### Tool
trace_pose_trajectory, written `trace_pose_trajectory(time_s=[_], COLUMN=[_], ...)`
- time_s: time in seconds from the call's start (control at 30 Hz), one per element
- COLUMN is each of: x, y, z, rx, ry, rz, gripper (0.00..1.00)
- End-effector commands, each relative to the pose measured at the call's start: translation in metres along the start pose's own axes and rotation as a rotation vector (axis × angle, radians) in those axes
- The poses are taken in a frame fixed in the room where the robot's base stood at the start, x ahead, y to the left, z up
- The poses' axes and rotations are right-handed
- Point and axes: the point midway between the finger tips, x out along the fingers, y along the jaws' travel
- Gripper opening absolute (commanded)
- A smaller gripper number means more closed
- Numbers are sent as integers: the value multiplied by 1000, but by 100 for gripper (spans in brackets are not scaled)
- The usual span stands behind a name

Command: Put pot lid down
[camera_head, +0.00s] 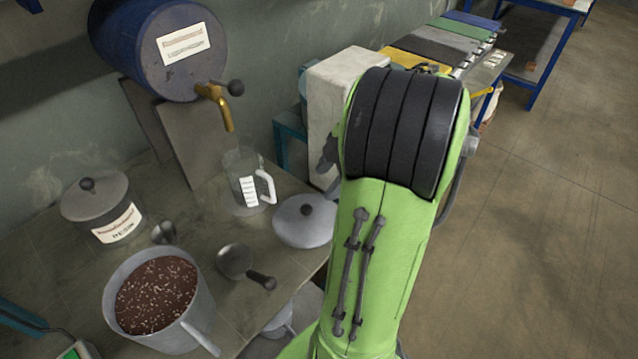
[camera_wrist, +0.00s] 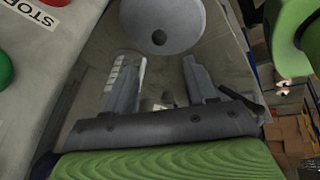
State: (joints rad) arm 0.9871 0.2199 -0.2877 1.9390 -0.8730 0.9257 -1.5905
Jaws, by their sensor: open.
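A round grey pot lid (camera_head: 303,232) with a dark knob lies on the bench near its front edge, beside the measuring jug. It also shows at the top of the wrist view (camera_wrist: 185,22), knob facing up. My gripper (camera_wrist: 163,84) is open, its two fingers apart with nothing held between them. The lid's knob is beyond the fingertips and apart from them. In the head view my green arm hides most or all of the gripper. An open grey pot (camera_head: 200,300) full of brown, speckled grains stands at the lower left.
The clear measuring jug (camera_head: 240,188) stands just left of the lid, under the brass tap (camera_head: 222,108) of a blue drum (camera_head: 150,50). A scoop (camera_head: 236,261) lies in front. A labelled, lidded tin (camera_head: 118,222) stands at the left. Floor is open at the right.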

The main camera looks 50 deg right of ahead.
Motion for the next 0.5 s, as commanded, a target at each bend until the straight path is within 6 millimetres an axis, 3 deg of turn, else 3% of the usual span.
trace_pose_trajectory(time_s=[0.07, 0.13, 0.23, 0.3, 0.4, 0.5], x=[-5, -6, -6, -6, -8, -11], y=[0, -2, -20, -47, -95, -137], z=[-6, -30, -94, -136, -174, -185], rx=[6, 51, 201, 347, 560, 755], ry=[-3, -17, -53, -78, -89, -67], rz=[1, 5, 22, 51, 117, 190], gripper=[56, 56, 56, 56, 56, 56])
